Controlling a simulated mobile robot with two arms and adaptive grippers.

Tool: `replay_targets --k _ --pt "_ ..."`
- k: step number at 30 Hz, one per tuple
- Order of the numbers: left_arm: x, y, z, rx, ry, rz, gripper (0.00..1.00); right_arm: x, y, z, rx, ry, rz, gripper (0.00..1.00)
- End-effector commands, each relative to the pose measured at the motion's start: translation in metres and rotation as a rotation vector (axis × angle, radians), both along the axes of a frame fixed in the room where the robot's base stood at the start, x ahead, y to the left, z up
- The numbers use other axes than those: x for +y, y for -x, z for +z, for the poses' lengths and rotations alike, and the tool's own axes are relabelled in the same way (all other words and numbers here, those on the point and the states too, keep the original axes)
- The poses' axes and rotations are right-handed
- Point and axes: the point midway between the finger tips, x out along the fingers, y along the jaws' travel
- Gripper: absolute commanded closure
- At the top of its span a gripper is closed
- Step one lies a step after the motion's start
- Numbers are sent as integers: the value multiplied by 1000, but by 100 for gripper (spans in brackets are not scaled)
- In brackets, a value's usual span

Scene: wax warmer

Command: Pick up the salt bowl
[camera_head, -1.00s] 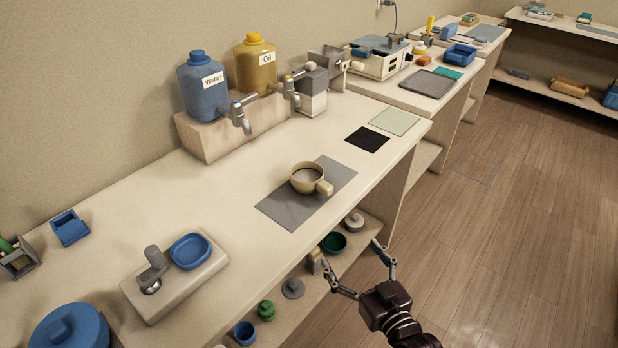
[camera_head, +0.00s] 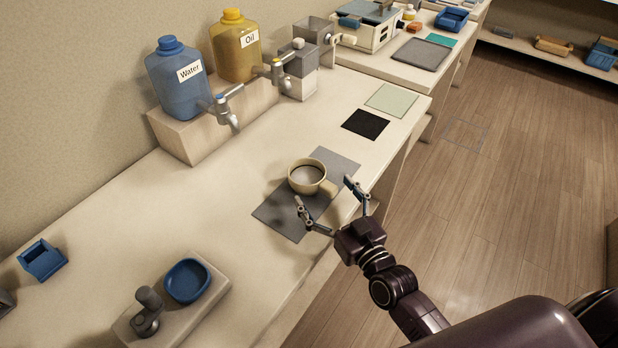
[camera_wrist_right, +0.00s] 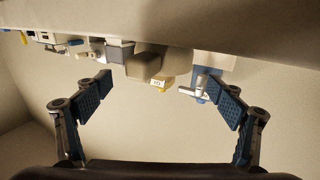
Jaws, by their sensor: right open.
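A cream, cup-like bowl (camera_head: 305,187) with a handle on its right side stands upright on a grey mat (camera_head: 277,213) on the counter. Something pale fills it; I cannot tell whether it is salt, and no label shows. My right gripper (camera_head: 323,190) is open and empty at the counter's front edge, its fingers spread toward the bowl's near side and handle. Touching or apart cannot be told. My left gripper is not in view.
Water (camera_head: 177,78) and oil (camera_head: 235,47) jugs with taps stand on a raised block behind the bowl. A blue dish (camera_head: 187,281) sits on a stand at front left. A black mat (camera_head: 366,123) and a pale green mat (camera_head: 391,100) lie flat to the right.

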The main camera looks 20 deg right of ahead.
Motion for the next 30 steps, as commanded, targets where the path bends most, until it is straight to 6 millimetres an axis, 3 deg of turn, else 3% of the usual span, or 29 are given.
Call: replay_targets --k 5,12,16,21,30 --pt "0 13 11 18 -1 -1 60 8 -21 4 -2 0 0 13" --pt "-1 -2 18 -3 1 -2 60 15 -47 1 -1 1 0 13" --pt "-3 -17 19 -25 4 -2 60 16 -50 0 1 1 0 13" --pt "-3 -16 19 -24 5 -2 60 15 -50 0 1 1 0 13" --pt "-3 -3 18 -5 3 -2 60 15 -50 0 0 1 0 46"
